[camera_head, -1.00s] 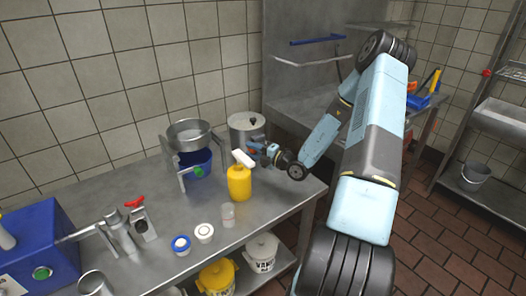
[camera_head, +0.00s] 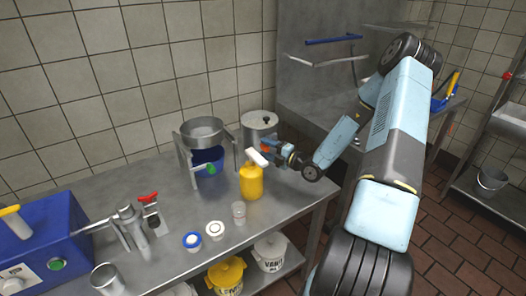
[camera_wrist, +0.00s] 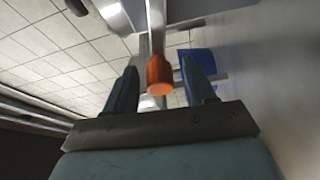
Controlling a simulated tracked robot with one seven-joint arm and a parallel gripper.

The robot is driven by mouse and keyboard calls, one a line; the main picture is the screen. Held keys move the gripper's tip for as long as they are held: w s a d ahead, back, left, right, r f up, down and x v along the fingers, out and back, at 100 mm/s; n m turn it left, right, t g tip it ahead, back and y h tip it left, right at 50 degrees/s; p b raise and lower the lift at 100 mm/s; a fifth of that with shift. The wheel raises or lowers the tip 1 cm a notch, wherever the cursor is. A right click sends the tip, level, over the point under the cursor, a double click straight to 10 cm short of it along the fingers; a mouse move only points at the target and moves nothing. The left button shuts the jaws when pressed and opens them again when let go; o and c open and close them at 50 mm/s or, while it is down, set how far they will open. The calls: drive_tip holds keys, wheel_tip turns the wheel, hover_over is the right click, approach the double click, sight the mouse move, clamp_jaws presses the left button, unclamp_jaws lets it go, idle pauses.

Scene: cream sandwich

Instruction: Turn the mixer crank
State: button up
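In the wrist view, an orange crank handle (camera_wrist: 159,76) on a metal bar lies between my fingers, with a gap on each side. My gripper (camera_wrist: 159,88) is open around the handle and not closed on it. In the head view, my gripper (camera_head: 267,150) is right of the bowl, just behind the yellow bottle; the handle is hardly distinguishable there.
A yellow bottle (camera_head: 251,183) with a white top stands close in front of my gripper. A lidded metal pot (camera_head: 259,127) stands behind it. Small cups and jars (camera_head: 215,230) stand at the front. A blue machine (camera_head: 45,245) is at the left.

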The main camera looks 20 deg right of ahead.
drive_tip(key=shift+a, duration=0.1)
drive_tip(key=v, duration=1.4)
drive_tip(key=shift+f, duration=0.1)
drive_tip(key=shift+a, duration=0.1)
idle(0.8)
